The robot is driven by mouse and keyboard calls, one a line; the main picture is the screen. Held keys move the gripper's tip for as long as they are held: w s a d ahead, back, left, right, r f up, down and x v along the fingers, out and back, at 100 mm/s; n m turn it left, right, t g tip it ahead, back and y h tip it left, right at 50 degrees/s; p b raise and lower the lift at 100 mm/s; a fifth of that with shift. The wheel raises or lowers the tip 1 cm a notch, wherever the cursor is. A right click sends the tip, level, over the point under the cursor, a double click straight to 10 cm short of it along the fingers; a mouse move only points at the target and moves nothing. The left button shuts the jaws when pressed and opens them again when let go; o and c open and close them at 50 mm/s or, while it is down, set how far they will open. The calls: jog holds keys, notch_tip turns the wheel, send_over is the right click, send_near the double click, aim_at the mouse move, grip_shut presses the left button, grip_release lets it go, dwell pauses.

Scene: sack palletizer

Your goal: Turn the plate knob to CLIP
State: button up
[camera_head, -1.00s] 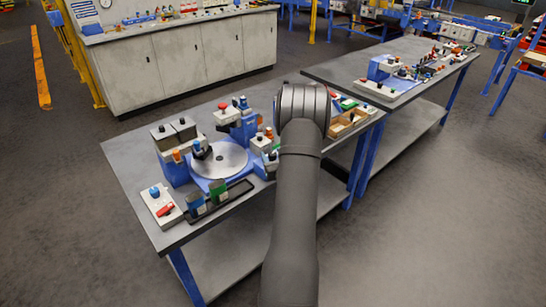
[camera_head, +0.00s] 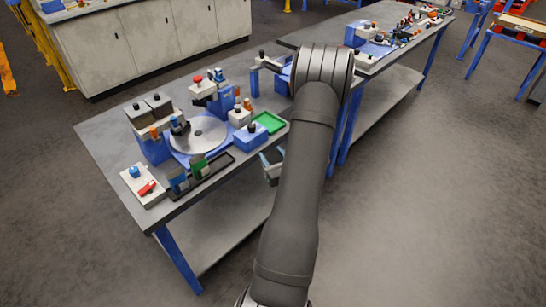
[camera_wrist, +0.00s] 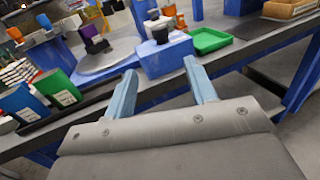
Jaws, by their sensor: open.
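No CLIP marking is legible, and I cannot tell for certain which knob is the plate knob. A round grey plate (camera_head: 198,134) on a blue base has a dark knob-like part (camera_head: 179,126) at its left; in the wrist view the plate (camera_wrist: 105,57) is upper left. A blue box with a black knob (camera_head: 251,128) stands right of it and shows ahead of my gripper in the wrist view (camera_wrist: 160,33). A white box with a blue knob (camera_head: 134,171) and red lever sits front left. My gripper (camera_wrist: 160,69) is open and empty, by the table's front edge (camera_head: 272,156).
A green tray (camera_head: 269,122) lies right of the black-knobbed box. A dark tray (camera_head: 222,163) with blue and green packets lies along the front edge. A red-topped blue machine (camera_head: 212,92) stands behind the plate. A second table (camera_head: 402,77) stands beyond my arm. Open floor lies right.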

jog(key=shift+s+d, duration=0.1)
jog(key=shift+s, duration=0.1)
jog(key=n+g+y, duration=0.9)
jog(key=g, duration=0.1)
send_near(252, 125)
jog(key=x, duration=0.6)
jog(key=f+x, duration=0.1)
jog(key=x, duration=0.3)
jog(key=shift+w, duration=0.1)
